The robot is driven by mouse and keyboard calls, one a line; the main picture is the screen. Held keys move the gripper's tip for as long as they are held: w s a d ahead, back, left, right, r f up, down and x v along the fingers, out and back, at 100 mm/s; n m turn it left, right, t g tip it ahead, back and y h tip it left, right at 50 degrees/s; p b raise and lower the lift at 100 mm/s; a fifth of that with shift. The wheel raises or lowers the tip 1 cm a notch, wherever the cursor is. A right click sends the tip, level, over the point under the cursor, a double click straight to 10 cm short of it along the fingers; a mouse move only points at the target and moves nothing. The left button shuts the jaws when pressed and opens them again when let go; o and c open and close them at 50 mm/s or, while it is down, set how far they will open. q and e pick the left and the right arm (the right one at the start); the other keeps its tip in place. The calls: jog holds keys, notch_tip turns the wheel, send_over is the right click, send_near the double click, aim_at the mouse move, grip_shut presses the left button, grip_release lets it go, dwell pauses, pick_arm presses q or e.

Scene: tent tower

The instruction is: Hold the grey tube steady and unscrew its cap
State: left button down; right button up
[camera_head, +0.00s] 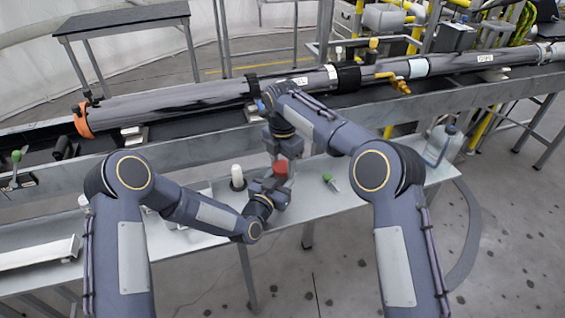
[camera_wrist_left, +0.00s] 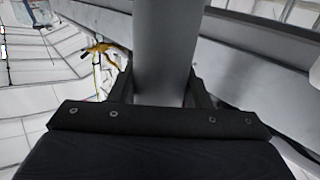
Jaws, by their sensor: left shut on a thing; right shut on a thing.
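The grey tube (camera_wrist_left: 168,50) shows large in the left wrist view, running up between the fingers of my left gripper (camera_wrist_left: 160,92), which is shut on it. In the head view my left gripper (camera_head: 272,186) is low over the bench, and the tube there is mostly hidden by the grippers. A red piece, seemingly the cap (camera_head: 281,168), sits just above my left gripper. My right gripper (camera_head: 286,152) points down onto this red piece and is shut on it. Whether the cap is still threaded on the tube cannot be seen.
A white-topped cylinder (camera_head: 237,176) stands left of the grippers on the metal bench (camera_head: 310,212). A green-ended item (camera_head: 329,183) lies to the right. A long dark tube assembly (camera_head: 180,98) with an orange end runs behind.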

aim_at(283, 166)
jog(key=n, duration=0.3)
jog(key=shift+n, duration=0.3)
jog(key=shift+r, duration=0.1)
jog(key=shift+r, duration=1.05)
jog(key=shift+r, duration=2)
pick_arm(q)
jog(key=c, duration=0.7)
grip_release()
